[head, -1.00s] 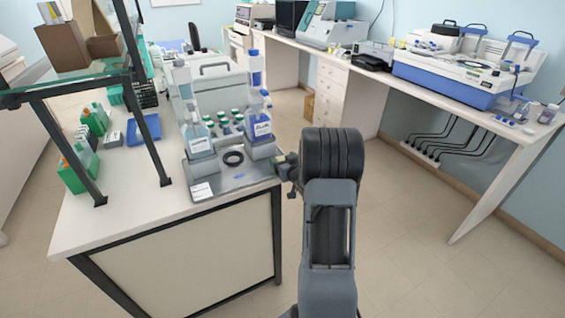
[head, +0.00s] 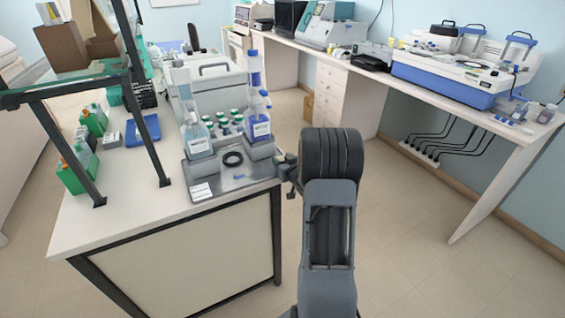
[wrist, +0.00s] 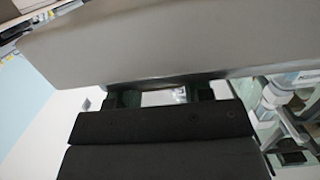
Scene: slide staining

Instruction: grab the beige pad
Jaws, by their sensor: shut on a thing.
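The beige pad (wrist: 165,42) fills the upper part of the wrist view as a broad, smooth grey-beige block, very close to the camera. My gripper (wrist: 163,91) is shut on it. The dark fingers meet its lower edge, and the dark gripper body lies below. How deep the fingers reach is hidden. In the head view my arm stands at the right end of the near bench, and part of my gripper (head: 287,172) shows beside the grey tray (head: 215,183). The pad cannot be made out there.
A blue tray (head: 143,130) and green boxes lie further left under a glass shelf. Open floor (head: 400,240) lies right of my arm, before the long bench.

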